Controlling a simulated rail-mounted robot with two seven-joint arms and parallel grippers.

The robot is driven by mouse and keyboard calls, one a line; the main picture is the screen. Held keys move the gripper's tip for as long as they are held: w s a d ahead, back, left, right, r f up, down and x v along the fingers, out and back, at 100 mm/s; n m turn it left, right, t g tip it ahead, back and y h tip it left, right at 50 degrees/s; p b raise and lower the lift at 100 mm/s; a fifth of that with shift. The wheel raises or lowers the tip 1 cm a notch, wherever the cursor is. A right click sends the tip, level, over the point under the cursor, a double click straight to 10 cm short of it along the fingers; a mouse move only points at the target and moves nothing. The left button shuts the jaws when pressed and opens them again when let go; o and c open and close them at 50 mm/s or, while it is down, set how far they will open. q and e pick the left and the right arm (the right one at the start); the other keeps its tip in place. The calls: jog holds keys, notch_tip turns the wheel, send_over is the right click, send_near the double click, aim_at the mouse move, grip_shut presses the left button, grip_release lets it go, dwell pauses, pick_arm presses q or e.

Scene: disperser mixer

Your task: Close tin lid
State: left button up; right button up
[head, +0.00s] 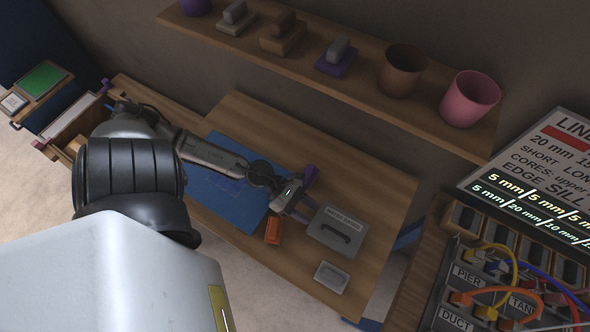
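My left gripper (309,189) reaches over the wooden table from the left. Its purple fingers look spread apart, with nothing visible between them. A grey, flat, box-like thing (335,236) with a small label and a dark handle-like shape on top lies just to the lower right of the gripper; it may be the tin. A smaller grey rectangular piece (331,277) with a raised rim lies below it, near the table's front edge. I cannot tell which of these is the lid. An orange block (273,230) stands to the left of the grey box. My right gripper is not in view.
A blue mat (217,191) lies on the table (372,190) under my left arm. A wall shelf (340,80) above holds a brown pot (402,71), a pink pot (470,98) and stamp-like blocks. A cable panel (490,290) stands at right. The table's right end is bare.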

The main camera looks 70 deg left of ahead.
pick_arm(q)
jog(key=shift+b+v, duration=0.35)
jog(key=shift+v, duration=1.75)
